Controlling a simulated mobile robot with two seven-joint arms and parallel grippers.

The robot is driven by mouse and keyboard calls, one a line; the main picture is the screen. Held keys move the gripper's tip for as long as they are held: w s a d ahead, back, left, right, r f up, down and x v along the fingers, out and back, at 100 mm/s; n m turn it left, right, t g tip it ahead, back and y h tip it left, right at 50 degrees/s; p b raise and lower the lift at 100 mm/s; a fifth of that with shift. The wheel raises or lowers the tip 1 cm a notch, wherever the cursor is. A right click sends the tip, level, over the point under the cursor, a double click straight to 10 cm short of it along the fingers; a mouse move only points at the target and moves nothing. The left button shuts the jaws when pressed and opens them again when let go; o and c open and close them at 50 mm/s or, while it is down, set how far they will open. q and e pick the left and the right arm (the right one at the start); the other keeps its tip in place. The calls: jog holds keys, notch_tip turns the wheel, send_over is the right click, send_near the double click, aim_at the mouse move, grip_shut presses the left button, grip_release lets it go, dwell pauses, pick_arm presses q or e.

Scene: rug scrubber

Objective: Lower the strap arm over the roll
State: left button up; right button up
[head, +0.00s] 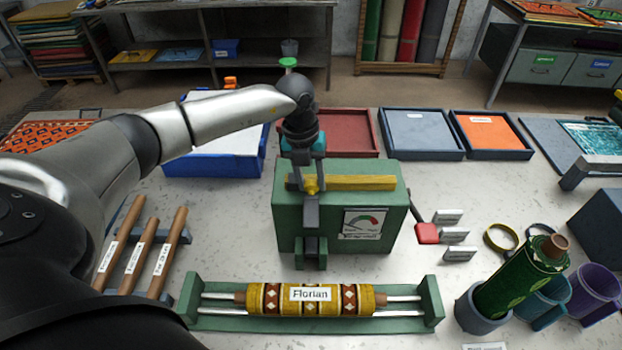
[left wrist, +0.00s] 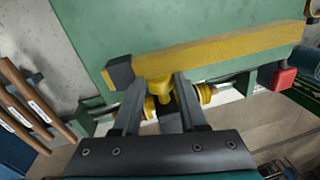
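The strap arm is a yellow bar (head: 352,183) with a dark end piece. It lies level along the upper front of the green machine (head: 380,215), above and behind the roll, and is apart from it. My left gripper (head: 308,184) is at the bar's left part. In the left wrist view, its fingers (left wrist: 163,84) are on either side of a yellow knob on the strap arm (left wrist: 220,50) and appear closed on it. The patterned roll (head: 275,300), labelled Florian, lies across the rods of a green cradle (head: 434,300). My right gripper is not in view.
A red-handled lever (head: 427,233) sticks out at the machine's right. Right of it are several small plates, a yellow ring (head: 500,238) and cups, one holding a green roll (head: 520,275). Trays (head: 420,130) line the back.

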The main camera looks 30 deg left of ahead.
pick_arm(q)
grip_shut()
dwell(0.9)
